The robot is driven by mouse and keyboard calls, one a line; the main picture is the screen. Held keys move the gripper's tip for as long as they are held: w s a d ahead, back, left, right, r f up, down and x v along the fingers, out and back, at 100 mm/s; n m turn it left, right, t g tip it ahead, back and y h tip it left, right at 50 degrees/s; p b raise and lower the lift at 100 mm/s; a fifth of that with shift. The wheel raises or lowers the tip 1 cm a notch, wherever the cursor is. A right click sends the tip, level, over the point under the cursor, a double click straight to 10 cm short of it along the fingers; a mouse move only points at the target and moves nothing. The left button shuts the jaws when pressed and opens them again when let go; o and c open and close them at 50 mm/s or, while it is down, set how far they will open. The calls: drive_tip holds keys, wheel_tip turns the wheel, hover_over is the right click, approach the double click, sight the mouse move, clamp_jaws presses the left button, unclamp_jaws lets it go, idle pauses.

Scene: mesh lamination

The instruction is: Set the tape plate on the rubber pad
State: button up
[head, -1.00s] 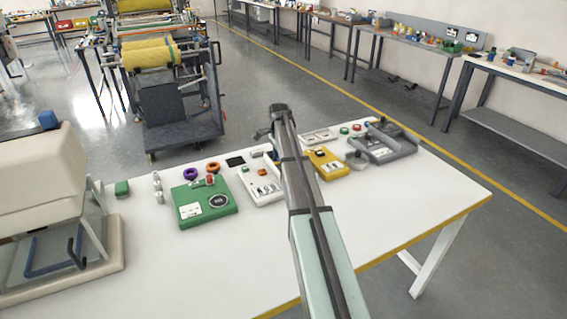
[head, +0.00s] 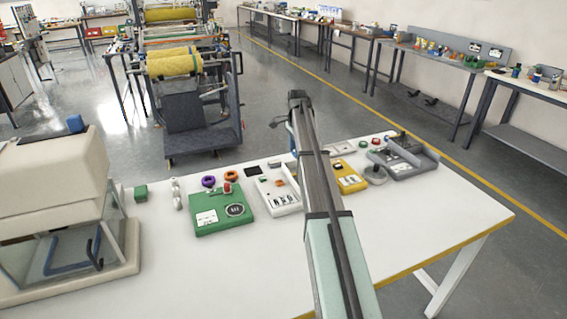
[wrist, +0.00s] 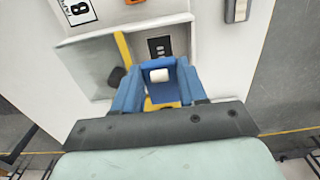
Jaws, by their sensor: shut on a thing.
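In the wrist view my gripper (wrist: 158,84) has its two blue fingers closed on a blue piece with a small white roller (wrist: 159,75) and some yellow below it. I take this held piece for the tape plate, though the fingers hide much of it. Beyond it lies a grey square surface (wrist: 88,68) with a yellow strip along its right side and a dark round knob. A black patch (wrist: 160,47) with pale marks lies just past the fingers. I cannot tell which surface is the rubber pad. In the head view my arm hides most of the gripper.
On the white table (head: 230,270) stand a green box (head: 222,212), a white panel (head: 278,196), a yellow panel (head: 350,177) and a grey tray with a roller (head: 405,158). A large beige machine (head: 60,190) stands at the left. The table's front is clear.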

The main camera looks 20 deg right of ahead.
drive_tip(key=w+a+f+n, duration=0.1)
drive_tip(key=w+a, duration=0.2)
drive_tip(key=a, duration=0.3)
drive_tip(key=w+a+n, duration=0.1)
drive_tip(key=w+a, duration=0.3)
drive_tip(key=a, duration=0.3)
drive_tip(key=m, duration=0.2)
hover_over(249, 171)
drive_tip(key=shift+f, duration=0.95)
drive_tip(key=shift+s+f, duration=0.15)
drive_tip(key=shift+f, duration=4.35)
drive_tip(key=shift+f, duration=0.15)
drive_tip(key=o, duration=1.1)
drive_tip(key=shift+o, duration=0.2)
wheel_tip(249, 171, up, 12)
